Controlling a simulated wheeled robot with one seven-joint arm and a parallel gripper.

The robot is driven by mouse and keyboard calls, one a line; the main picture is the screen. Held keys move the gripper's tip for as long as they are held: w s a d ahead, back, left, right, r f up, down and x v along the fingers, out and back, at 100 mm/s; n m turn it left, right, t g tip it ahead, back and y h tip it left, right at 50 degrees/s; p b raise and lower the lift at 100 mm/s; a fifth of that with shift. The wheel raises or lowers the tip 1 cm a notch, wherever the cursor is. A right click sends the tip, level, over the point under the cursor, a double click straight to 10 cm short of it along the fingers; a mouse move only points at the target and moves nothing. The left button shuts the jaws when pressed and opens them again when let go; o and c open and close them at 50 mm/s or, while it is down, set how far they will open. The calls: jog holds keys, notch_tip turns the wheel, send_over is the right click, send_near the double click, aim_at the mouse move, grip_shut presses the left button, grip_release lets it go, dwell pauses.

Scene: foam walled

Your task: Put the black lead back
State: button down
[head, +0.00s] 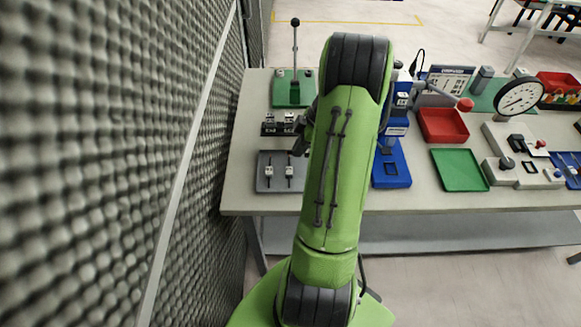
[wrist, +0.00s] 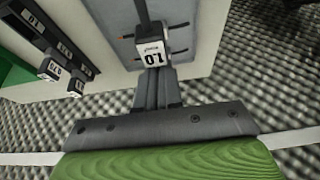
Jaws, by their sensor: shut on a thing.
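In the wrist view, my gripper (wrist: 155,92) is shut on a dark piece with a white printed tag (wrist: 152,55), which I take to be the black lead. Its dark stem runs up past the tag. The grey tray (wrist: 105,12) lies behind it; I cannot tell if the piece touches it. In the head view, the grey tray (head: 280,184) sits at the bench's front left with two dark pieces with white tags (head: 269,172) on it. My gripper (head: 304,138) is above its back right, largely hidden by my arm.
A black rack (head: 270,129) with white-tagged blocks stands behind the tray, and a green lever stand (head: 292,92) behind that. The foam wall (head: 110,130) is close on the left. A blue stand (head: 391,170) and green tray (head: 459,170) lie to the right.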

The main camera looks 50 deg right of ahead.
aim_at(293, 172)
notch_tip(293, 172, down, 7)
jog(key=shift+f, duration=0.15)
jog(key=shift+f+b, duration=0.45)
jog(key=shift+b, duration=0.25)
jog(key=c, duration=1.3)
grip_release()
